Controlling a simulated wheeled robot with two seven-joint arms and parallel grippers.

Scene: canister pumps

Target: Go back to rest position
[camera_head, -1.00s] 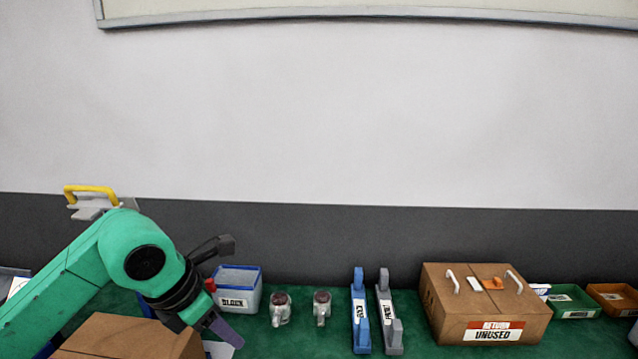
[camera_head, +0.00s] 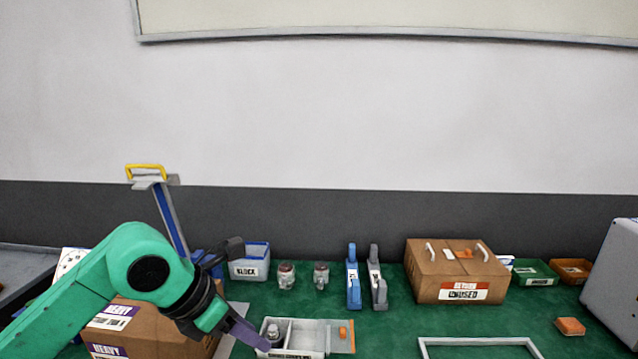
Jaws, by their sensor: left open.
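My left arm, green with a black wrist, comes in from the left. My left gripper (camera_head: 255,340), with purple fingers, is open and points down to the right. It appears by the left edge of a divided white tray (camera_head: 290,353); I cannot tell its height above the table. No held object shows in it. A small jar-like canister (camera_head: 273,333) stands in the tray's left compartment, and an orange piece (camera_head: 343,331) shows at its right. My right gripper is not in view.
A cardboard box marked HEAVY (camera_head: 150,325) is partly behind my left arm. A blue-rimmed BLOCK bin (camera_head: 249,264), two jars (camera_head: 286,275), blue (camera_head: 353,280) and grey holders (camera_head: 377,280) and a RETURN UNUSED box (camera_head: 457,270) stand behind. The green middle right is fairly clear.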

